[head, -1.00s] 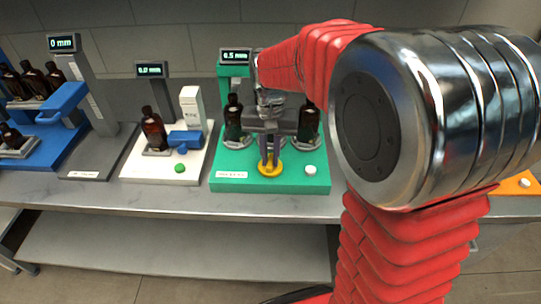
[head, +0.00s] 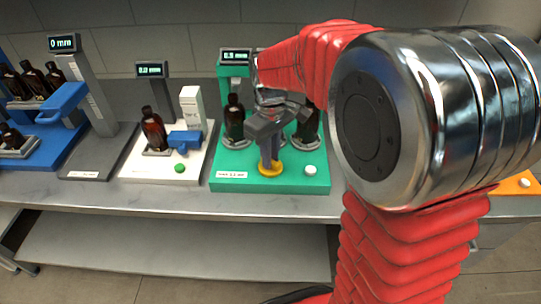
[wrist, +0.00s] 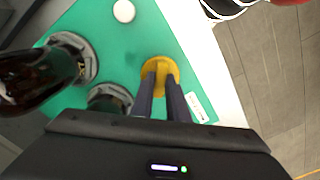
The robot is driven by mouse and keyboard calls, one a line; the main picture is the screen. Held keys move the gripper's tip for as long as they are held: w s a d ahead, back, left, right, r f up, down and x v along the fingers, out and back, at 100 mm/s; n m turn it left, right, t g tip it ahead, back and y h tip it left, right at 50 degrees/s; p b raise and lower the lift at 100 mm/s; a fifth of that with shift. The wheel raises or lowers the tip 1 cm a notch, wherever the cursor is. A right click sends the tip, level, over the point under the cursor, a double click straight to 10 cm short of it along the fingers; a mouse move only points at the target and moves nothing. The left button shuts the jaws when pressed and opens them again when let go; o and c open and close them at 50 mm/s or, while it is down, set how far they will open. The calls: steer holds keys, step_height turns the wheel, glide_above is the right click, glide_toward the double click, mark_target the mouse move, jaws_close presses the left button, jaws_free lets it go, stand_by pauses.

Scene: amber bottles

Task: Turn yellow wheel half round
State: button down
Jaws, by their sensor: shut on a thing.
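The yellow wheel (head: 270,170) lies flat near the front edge of the green station (head: 228,180). My gripper (head: 269,160) points down over it. In the wrist view the two dark fingers of my gripper (wrist: 160,78) are shut on the raised middle of the yellow wheel (wrist: 159,64). The station's display (head: 236,56) shows a small mm figure that is hard to read now. Two dark bottles stand on the station behind the wheel, a left one (head: 233,120) and a right one (head: 308,124). My arm hides part of the station's back.
A white button (head: 310,170) sits right of the wheel. To the left are a white station (head: 130,170) with a bottle and green button, a grey station (head: 92,160) and a blue one (head: 62,150). An orange base (head: 515,186) shows at the right.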

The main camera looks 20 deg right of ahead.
steer(key=n, duration=0.4)
steer(key=shift+w+r+n, duration=0.1)
steer(key=shift+n, duration=1.9)
steer(key=c, duration=1.7)
jaws_free()
step_height(320, 180, up, 14)
steer(key=shift+f, duration=0.2)
